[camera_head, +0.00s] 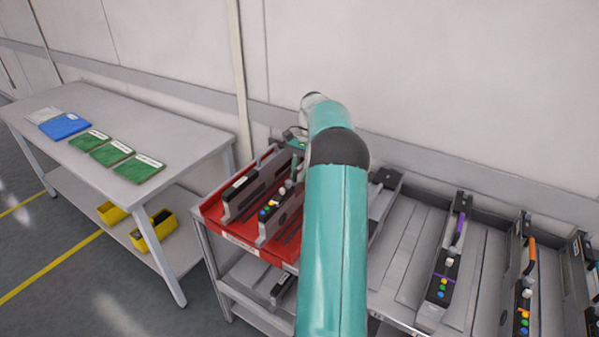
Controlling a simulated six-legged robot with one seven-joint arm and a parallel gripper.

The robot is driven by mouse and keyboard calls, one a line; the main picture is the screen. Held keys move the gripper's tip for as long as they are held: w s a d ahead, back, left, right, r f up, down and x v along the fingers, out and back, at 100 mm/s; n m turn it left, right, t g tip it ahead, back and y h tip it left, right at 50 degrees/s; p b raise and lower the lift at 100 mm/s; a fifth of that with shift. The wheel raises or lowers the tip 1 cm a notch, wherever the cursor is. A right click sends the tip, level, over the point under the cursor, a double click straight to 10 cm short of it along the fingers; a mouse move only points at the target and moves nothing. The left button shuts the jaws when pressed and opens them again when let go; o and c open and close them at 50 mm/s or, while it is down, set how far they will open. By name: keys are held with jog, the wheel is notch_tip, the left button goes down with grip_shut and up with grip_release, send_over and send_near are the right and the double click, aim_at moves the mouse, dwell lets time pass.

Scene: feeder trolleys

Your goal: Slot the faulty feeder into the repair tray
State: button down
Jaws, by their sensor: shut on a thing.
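The red repair tray (212,212) sits on the left end of the grey trolley. A grey feeder (238,196) with a dark top stands in its left part. A second feeder (268,222), with coloured buttons on its front end, stands upright in the tray to the right of it. My gripper (296,146) is over the rear of this second feeder, shut on it as far as I can see. My teal arm hides part of the gripper and the tray's right side. Whether the feeder is fully seated in its slot I cannot tell.
Feeders with a purple handle (459,228), an orange handle (531,248) and a blue one stand in the trolley's right slots. A grey feeder (383,190) is just right of my arm. A workbench (150,108) with green boards stands at left, with yellow bins below.

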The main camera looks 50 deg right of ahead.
jog(key=shift+f, duration=0.95)
dwell(1.6)
jog(key=shift+w+d, duration=0.15)
jog(key=shift+d, duration=1.2)
jog(key=c, duration=1.2)
grip_release()
jog(key=shift+o, duration=0.2)
jog(key=shift+f, duration=0.15)
jog(key=shift+v, duration=3.85)
